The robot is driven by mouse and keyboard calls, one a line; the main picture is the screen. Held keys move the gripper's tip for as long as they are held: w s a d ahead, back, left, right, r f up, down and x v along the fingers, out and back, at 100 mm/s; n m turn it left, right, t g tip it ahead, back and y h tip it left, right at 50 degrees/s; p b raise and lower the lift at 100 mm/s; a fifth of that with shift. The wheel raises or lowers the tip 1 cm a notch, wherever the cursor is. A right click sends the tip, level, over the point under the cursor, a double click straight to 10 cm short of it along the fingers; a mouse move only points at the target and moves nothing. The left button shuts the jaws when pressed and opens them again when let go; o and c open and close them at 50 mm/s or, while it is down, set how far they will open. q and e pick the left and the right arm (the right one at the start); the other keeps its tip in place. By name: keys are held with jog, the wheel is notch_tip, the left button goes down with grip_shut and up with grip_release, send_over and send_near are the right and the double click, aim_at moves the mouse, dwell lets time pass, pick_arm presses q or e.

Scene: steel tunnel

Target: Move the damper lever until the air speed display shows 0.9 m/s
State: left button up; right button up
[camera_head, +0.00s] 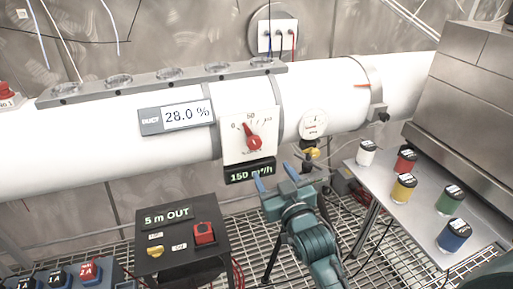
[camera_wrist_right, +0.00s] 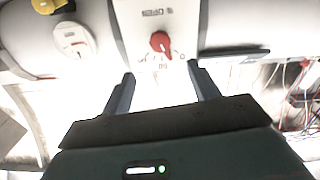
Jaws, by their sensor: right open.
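The damper lever (camera_head: 253,142) is a red knob on a white dial plate (camera_head: 262,121) fixed to the white duct. Its pointer tilts up and left, between the 0 and the 50 marks. In the right wrist view the red knob (camera_wrist_right: 161,42) shows beyond the fingertips. My right gripper (camera_head: 275,177) is open and empty, below and slightly right of the plate, apart from the knob. A dark display (camera_head: 250,171) under the plate reads about 150 m³/h, partly blurred. A duct display (camera_head: 178,117) reads 28.0 %. No m/s reading is legible. My left gripper is not in view.
A round gauge (camera_head: 313,124) and yellow valve (camera_head: 311,153) sit right of the plate. A steel table (camera_head: 420,225) holds several coloured canisters. A black box (camera_head: 183,241) marked 5 m OUT, with a red switch (camera_head: 203,233), stands lower left.

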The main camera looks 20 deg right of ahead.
aim_at(256, 144)
jog(key=w, duration=1.2)
jog(key=shift+w+a+p, duration=0.25)
jog(key=shift+w+p, duration=0.05)
jog(key=shift+p, duration=0.05)
jog(key=shift+c, duration=0.4)
jog(key=shift+f, duration=0.1)
jog(key=c, duration=0.9)
jog(key=shift+r+m+p, duration=0.2)
jog(key=shift+m+p, duration=0.2)
jog(key=shift+p, duration=0.1)
jog(key=shift+f+m, duration=0.15)
jog(key=shift+m, duration=0.25)
jog(key=o, duration=1)
